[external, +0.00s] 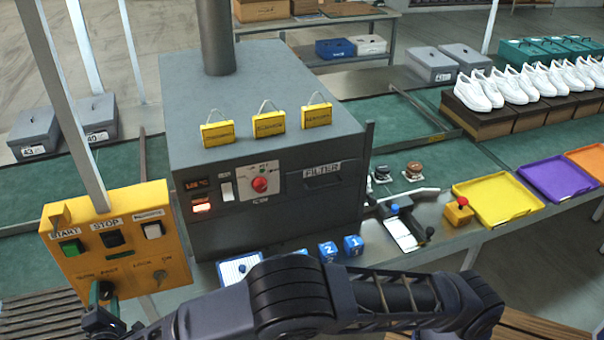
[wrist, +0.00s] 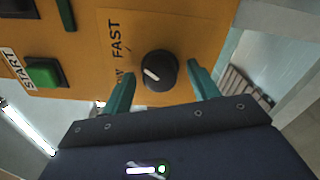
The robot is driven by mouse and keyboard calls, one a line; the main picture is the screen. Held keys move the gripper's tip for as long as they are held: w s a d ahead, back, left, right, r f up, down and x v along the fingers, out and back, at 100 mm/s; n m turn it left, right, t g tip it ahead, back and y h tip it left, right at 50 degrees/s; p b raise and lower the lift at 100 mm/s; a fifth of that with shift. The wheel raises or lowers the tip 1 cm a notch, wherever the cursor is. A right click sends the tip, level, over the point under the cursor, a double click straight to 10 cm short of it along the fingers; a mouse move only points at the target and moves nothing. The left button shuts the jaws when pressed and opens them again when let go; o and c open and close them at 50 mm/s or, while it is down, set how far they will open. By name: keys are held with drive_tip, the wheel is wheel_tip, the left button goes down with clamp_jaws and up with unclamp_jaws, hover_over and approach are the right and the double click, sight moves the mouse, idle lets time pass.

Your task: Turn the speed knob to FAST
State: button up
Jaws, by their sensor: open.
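The speed knob (wrist: 160,68) is round and black with a short white mark, on the yellow control panel (wrist: 190,25). The word FAST (wrist: 117,36) is printed left of it in the wrist view; the other label, ending in W (wrist: 121,76), is partly hidden by a finger. The white mark is on the knob's left side; I cannot tell exactly which label it faces. My gripper (wrist: 162,76) is open, its teal fingers on either side of the knob, with no clear contact. In the external view my gripper (external: 102,291) covers the knob at the panel's lower left.
The panel (external: 175,262) also carries a green START button (external: 70,247), a black STOP button (external: 112,239), a white switch (external: 153,230) and a key lock (external: 159,277). A grey machine (external: 270,225) with a red knob (external: 260,185) stands just right of the panel.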

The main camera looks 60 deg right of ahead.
drive_tip(key=shift+s, duration=0.1)
drive_tip(key=v, duration=1)
drive_tip(key=shift+s+a, duration=0.2)
drive_tip(key=shift+a, duration=0.05)
